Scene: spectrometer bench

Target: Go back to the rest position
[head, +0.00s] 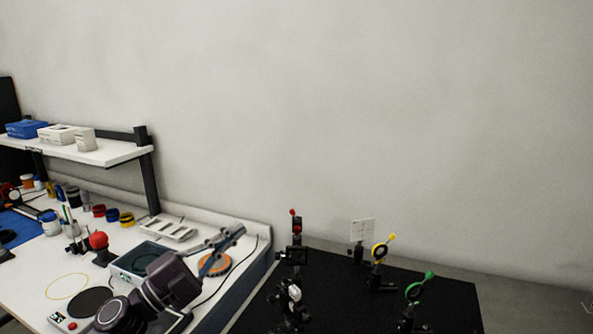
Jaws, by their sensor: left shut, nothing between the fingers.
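My left gripper (239,231) shows in the head view at the lower left, above the right part of the white bench (30,284). Its dark wrist is at the bottom and its fingers point up and to the right. The fingers are shut with nothing held. They partly cover an orange disc (216,265) and a dark-topped device (138,258) on the bench. My right gripper is not in this view.
A black optical board (455,297) at the lower right carries upright mounts, with a yellow-ringed one (379,251) and a green-ringed one (414,290). A shelf (115,154) with boxes stands at the left. A red ball (98,240) and a white tray (170,230) are on the bench.

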